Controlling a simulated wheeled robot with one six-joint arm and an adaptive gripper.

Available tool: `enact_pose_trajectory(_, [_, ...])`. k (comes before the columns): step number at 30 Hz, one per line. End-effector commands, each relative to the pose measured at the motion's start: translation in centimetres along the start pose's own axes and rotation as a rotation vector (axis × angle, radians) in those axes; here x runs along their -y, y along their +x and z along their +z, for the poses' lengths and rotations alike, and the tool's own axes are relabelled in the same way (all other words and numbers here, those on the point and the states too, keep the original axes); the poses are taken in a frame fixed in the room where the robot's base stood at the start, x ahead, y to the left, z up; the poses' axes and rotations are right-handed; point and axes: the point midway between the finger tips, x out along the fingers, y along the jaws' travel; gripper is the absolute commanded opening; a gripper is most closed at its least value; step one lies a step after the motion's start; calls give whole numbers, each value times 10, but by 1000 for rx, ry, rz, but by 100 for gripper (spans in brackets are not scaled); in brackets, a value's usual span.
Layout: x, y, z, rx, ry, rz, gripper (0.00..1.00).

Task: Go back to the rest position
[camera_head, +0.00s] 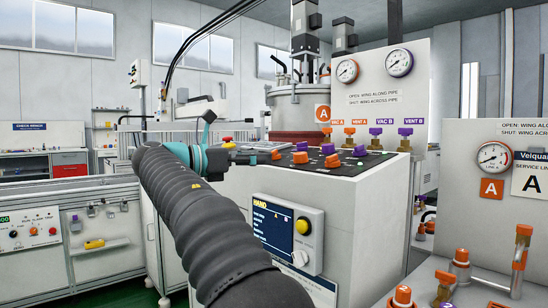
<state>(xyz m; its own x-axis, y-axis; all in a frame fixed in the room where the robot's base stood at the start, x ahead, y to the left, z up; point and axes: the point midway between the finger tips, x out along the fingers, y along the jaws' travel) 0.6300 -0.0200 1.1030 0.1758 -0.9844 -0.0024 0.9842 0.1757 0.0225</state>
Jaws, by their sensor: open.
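My gripper (248,158) is small and dark in the middle of the view, beyond my black-sleeved forearm and teal wrist. It is open, and I see nothing held in it. It is over the left part of the dark top panel (345,168) of a white cabinet (375,215), near the orange and purple knobs (300,157). Whether it touches a knob I cannot tell. The forearm hides part of the cabinet's left side.
Several winged valves (375,133) line a gauge board (375,85) behind the panel. A steel vessel (300,108) stands behind my gripper. A HAND control box (287,235) juts from the cabinet front. Another gauge panel (500,205) with orange-handled valves (460,256) is close at right.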

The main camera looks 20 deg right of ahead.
Motion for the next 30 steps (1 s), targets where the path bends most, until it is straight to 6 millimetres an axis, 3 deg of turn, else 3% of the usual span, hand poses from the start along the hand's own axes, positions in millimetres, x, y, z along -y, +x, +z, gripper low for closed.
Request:
enact_pose_trajectory(6, [0, -17, 0, 0, 0, 1, 63])
enact_pose_trajectory(17, [0, -18, 0, 0, 4, 0, 63])
enact_pose_trajectory(23, [-7, -18, -1, -5, 148, 32, 63])
enact_pose_trajectory(26, [-24, -19, -18, -63, 269, 90, 63])
enact_pose_trajectory(30, [-54, -28, -80, -211, 386, 165, 63])
